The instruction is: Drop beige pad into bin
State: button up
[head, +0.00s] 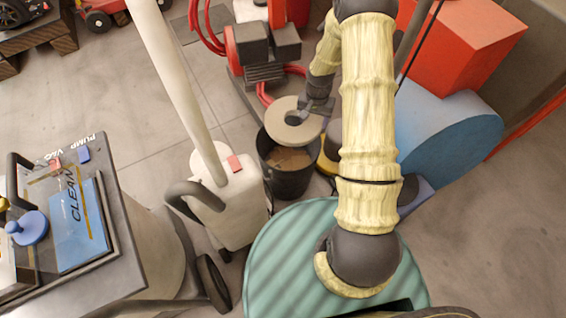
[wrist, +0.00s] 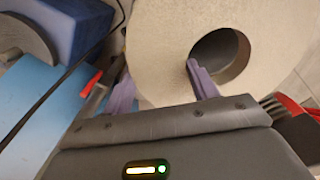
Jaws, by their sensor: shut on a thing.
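The beige pad (head: 292,124) is a thick round disc with a hole in its middle. My gripper (head: 305,113) is shut on its ring. In the wrist view the pad (wrist: 170,50) fills the upper middle, with one finger of my gripper (wrist: 160,85) in the hole and the other at the outer edge. The dark bin (head: 288,180) stands open just below the pad in the head view, with brownish material inside. The pad overlaps the bin's far rim in the picture and appears to be held above it. The bin is not clearly seen in the wrist view.
A cream machine with a pole (head: 235,205) stands left of the bin. Red machinery with a hose (head: 262,65) is behind it. A blue rounded body (head: 450,135) and a red box (head: 465,40) are at the right. A control cart (head: 130,230) is at left.

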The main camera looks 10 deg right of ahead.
dwell(0.3)
notch_tip(320, 180, down, 6)
jog(key=b, duration=0.5)
jog(key=shift+r, duration=0.1)
jog(key=o, duration=1)
jog(key=shift+o, duration=0.2)
notch_tip(320, 180, up, 17)
jog(key=p, duration=0.5)
jog(key=shift+r, duration=0.2)
